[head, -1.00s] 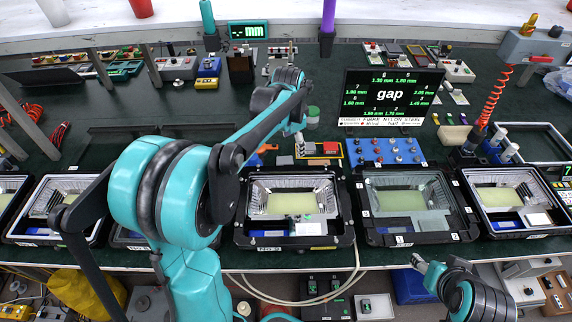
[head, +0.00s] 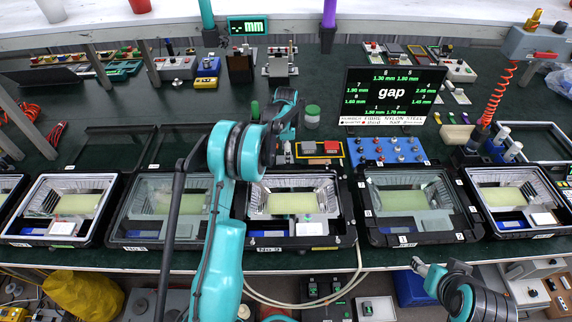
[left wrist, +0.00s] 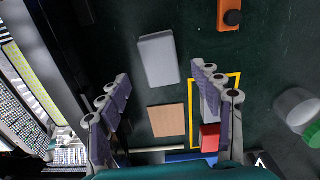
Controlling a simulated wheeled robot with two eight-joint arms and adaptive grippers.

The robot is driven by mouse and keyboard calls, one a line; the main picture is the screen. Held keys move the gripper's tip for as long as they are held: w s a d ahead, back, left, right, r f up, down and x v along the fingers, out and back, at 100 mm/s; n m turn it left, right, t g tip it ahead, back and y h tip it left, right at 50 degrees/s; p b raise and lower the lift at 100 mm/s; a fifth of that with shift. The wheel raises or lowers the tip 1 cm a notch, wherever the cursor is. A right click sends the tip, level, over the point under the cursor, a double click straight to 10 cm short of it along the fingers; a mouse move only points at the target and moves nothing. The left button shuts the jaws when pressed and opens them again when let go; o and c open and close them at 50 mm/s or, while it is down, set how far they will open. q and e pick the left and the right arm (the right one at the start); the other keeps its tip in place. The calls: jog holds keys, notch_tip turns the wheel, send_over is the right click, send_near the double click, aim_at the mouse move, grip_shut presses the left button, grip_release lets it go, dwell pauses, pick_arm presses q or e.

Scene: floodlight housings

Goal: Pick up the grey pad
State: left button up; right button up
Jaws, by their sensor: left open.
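In the left wrist view a grey pad (left wrist: 158,60), a flat rounded rectangle, lies on the dark green bench. My left gripper (left wrist: 160,74) is open above it, its fingers apart on either side, with nothing held. I cannot tell the height gap. A tan pad (left wrist: 166,119) lies beside the grey one. In the head view my left arm hides the grey pad, and the gripper's fingertips are not clear. My right gripper (head: 420,266) is at the lower right, in front of the bench edge; its jaws are too small to judge.
A yellow-edged board with a red block (head: 332,146) lies near the grey pad. Also close are an orange-and-black item (left wrist: 231,16) and a green-lidded jar (head: 312,116). An open floodlight housing (head: 342,215) stands in front. A gap display (head: 392,94) stands behind.

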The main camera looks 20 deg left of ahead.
pick_arm(q)
notch_tip(320, 180, down, 4)
jog(key=shift+a+f+b, duration=0.15)
jog(key=shift+f+b, duration=0.1)
jog(key=shift+b, duration=0.65)
jog(key=shift+r, duration=0.1)
jog(key=c, duration=1.3)
notch_tip(320, 180, up, 10)
jog(key=p, duration=0.3)
jog(key=shift+p, duration=0.4)
